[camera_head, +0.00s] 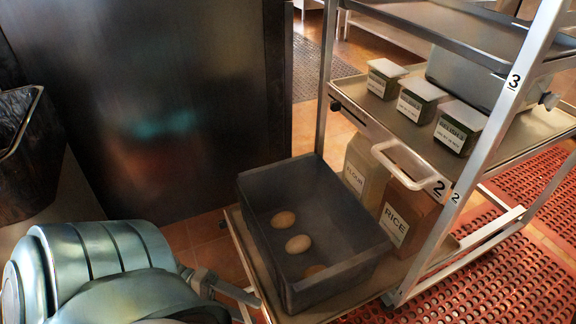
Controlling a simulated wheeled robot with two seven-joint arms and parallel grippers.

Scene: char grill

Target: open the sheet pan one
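A wheeled rack carries stacked sheet pans. The lowest pan (240,246) juts out left past the rack's posts; its number is not visible. It bears a dark bin (333,269) with eggs (298,244), a FLOUR container (361,168) and a RICE container (405,218). My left arm comes in from the lower left. Its gripper (240,294) is small and partly hidden by the arm, close by the lowest pan's left edge; contact and finger opening are unclear. My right gripper is out of view.
Several white-lidded containers (422,101) and a grey bin (470,80) stand on the middle pan. A "3" label (513,82) is on a rack post. A dark metal cabinet (150,100) stands behind left. Red mats (500,275) cover the right floor.

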